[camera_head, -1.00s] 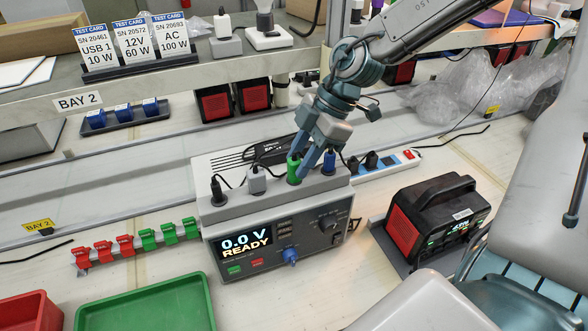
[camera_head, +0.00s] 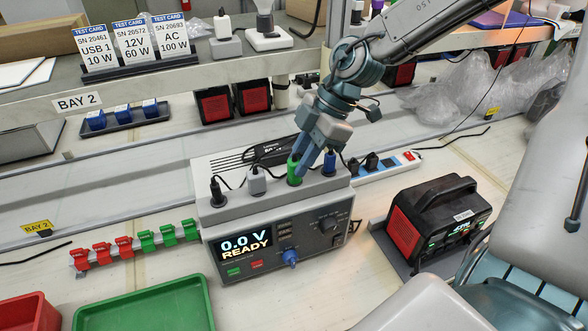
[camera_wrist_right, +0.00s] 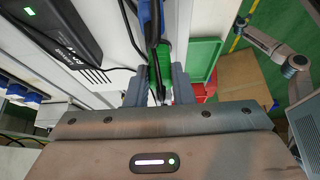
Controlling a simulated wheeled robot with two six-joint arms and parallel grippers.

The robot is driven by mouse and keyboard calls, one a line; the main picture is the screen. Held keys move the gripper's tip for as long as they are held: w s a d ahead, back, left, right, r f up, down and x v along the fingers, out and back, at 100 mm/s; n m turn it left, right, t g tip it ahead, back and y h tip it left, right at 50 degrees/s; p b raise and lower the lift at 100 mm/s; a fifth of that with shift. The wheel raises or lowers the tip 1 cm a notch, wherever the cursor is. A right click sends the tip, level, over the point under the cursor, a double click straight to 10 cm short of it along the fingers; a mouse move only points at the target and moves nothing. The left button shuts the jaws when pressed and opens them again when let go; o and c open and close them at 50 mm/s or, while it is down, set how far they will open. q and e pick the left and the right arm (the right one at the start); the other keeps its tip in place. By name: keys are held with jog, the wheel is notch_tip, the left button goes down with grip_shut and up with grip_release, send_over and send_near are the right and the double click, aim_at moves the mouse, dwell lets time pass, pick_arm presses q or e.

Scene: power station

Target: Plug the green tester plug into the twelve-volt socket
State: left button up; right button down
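The green tester plug (camera_head: 294,170) stands upright in the top of the grey tester box (camera_head: 275,208), between a white plug (camera_head: 257,180) and a blue plug (camera_head: 329,162). My right gripper (camera_head: 302,160) reaches down from above with its fingers closed around the green plug. The right wrist view shows the green plug (camera_wrist_right: 165,62) between the two fingers (camera_wrist_right: 158,88). A black and red power station (camera_head: 436,222) sits right of the tester; I cannot tell which of its ports is the twelve-volt socket. My left gripper is not in view.
Red and green clips (camera_head: 135,246) line a rail left of the tester. A green tray (camera_head: 145,308) and a red bin (camera_head: 30,312) are at the front left. A power strip (camera_head: 385,163) lies behind. Test cards (camera_head: 138,42) stand on the shelf.

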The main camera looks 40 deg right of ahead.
jog(key=shift+r+p, duration=0.45)
jog(key=shift+r, duration=0.45)
pick_arm(q)
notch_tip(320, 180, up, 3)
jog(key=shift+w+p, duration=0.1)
jog(key=shift+p, duration=0.9)
pick_arm(e)
notch_tip(320, 180, up, 4)
jog(key=shift+r, duration=0.1)
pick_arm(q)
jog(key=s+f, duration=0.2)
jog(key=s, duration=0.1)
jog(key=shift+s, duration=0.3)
